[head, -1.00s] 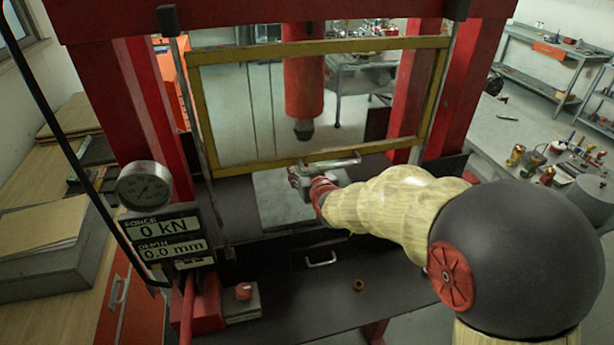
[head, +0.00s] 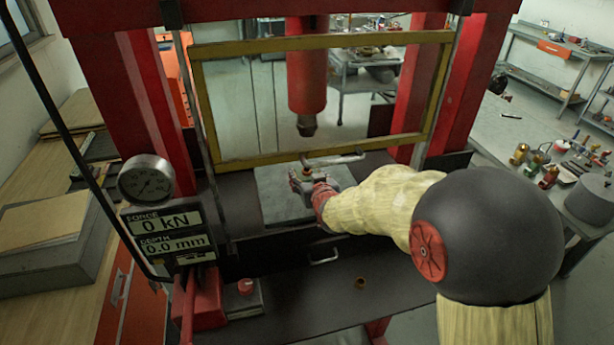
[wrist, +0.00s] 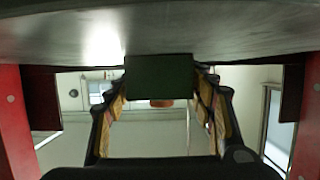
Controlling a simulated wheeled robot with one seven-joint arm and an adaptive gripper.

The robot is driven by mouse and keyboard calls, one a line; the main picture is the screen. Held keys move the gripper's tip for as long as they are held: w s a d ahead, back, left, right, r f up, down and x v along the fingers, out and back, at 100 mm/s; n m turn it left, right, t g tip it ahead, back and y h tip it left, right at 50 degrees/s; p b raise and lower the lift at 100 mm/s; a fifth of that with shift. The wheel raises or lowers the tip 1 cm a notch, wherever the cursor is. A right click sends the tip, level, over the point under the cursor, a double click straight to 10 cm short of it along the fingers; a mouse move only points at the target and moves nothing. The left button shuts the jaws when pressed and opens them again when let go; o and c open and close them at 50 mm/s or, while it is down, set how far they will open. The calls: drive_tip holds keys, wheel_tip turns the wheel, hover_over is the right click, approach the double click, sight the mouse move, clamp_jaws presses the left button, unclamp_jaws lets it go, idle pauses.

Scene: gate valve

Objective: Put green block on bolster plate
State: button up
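The green block (wrist: 160,77) shows dark between the fingertips in the wrist view, against the underside of a broad grey surface. My gripper (wrist: 161,84) has one finger at each side of it and appears shut on it. In the head view my gripper (head: 304,180) is over the grey bolster plate (head: 270,190), under the press ram. The block is not distinct there, hidden by the fingers. The grey surface, likely the bolster plate, fills the top of the wrist view (wrist: 230,35). The block seems to touch it or nearly so; I cannot tell which.
The yellow guard frame (head: 320,43) with its metal handle (head: 335,158) stands just behind my gripper. The red ram (head: 307,75) hangs above. Red press columns (head: 158,110) flank the opening.

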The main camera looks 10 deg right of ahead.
drive_tip(key=shift+o, duration=1.3)
drive_tip(key=shift+r, duration=0.2)
drive_tip(key=v, duration=1.2)
drive_tip(key=shift+s+p, duration=0.1)
drive_tip(key=shift+p, duration=0.3)
drive_tip(key=s+r+g, duration=0.3)
drive_tip(key=s+g, duration=0.5)
drive_tip(key=s, duration=2.1)
drive_tip(key=shift+s+r, duration=0.2)
drive_tip(key=shift+r, duration=0.05)
